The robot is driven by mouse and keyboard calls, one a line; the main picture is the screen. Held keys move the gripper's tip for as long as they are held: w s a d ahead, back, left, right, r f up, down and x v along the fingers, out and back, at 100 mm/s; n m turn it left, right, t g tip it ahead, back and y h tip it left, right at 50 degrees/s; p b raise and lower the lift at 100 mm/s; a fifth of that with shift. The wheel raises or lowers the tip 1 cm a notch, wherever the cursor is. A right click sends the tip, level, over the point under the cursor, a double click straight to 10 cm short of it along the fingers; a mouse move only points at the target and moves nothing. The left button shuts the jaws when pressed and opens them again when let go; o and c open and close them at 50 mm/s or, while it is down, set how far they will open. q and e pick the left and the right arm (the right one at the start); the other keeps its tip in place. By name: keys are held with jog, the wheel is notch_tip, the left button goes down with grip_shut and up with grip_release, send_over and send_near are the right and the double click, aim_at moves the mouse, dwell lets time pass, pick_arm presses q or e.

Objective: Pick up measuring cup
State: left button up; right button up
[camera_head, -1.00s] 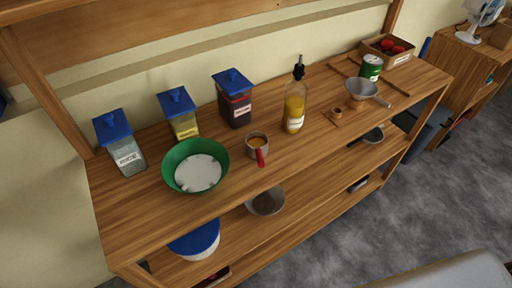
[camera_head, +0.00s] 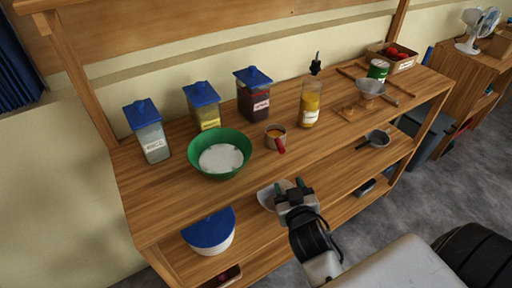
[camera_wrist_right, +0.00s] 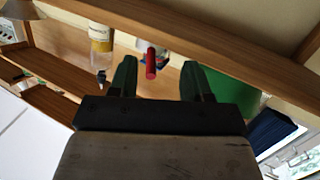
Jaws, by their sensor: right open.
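The measuring cup (camera_head: 275,136) is a small metal cup with a red handle and orange-yellow contents. It stands on the top shelf between the green bowl and the oil bottle, handle pointing to the front edge. In the right wrist view its red handle (camera_wrist_right: 151,64) shows between my fingers, farther off; the cup body is mostly hidden. My right gripper (camera_head: 292,186) is open and empty, in front of the shelf and apart from the cup. Its two green fingers also show in the wrist view (camera_wrist_right: 159,78). My left gripper is not in view.
A green bowl (camera_head: 238,139) with white contents stands left of the cup, an oil bottle (camera_head: 310,108) to its right. Several blue-lidded jars (camera_head: 255,98) stand behind. The wooden shelf edge (camera_wrist_right: 215,45) crosses close to my fingers. A strainer (camera_head: 370,88) is farther right.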

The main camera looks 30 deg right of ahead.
jog(key=t, duration=0.2)
send_near(280, 146)
jog(key=shift+h, duration=0.3)
jog(key=p+x, duration=0.1)
jog(key=x, duration=0.4)
jog(key=shift+w+d+f, duration=0.1)
jog(key=shift+f+p+x, duration=0.15)
jog(key=shift+f+x, duration=0.1)
jog(key=shift+x, duration=0.75)
jog(key=shift+f+p+x, duration=0.2)
jog(key=shift+f+x, duration=0.05)
jog(key=shift+x, duration=0.8)
jog(key=shift+f+p+x, duration=0.15)
jog(key=shift+f+x, duration=0.05)
jog(key=shift+x, duration=0.8)
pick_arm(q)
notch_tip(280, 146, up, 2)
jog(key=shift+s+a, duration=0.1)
pick_arm(e)
grip_shut()
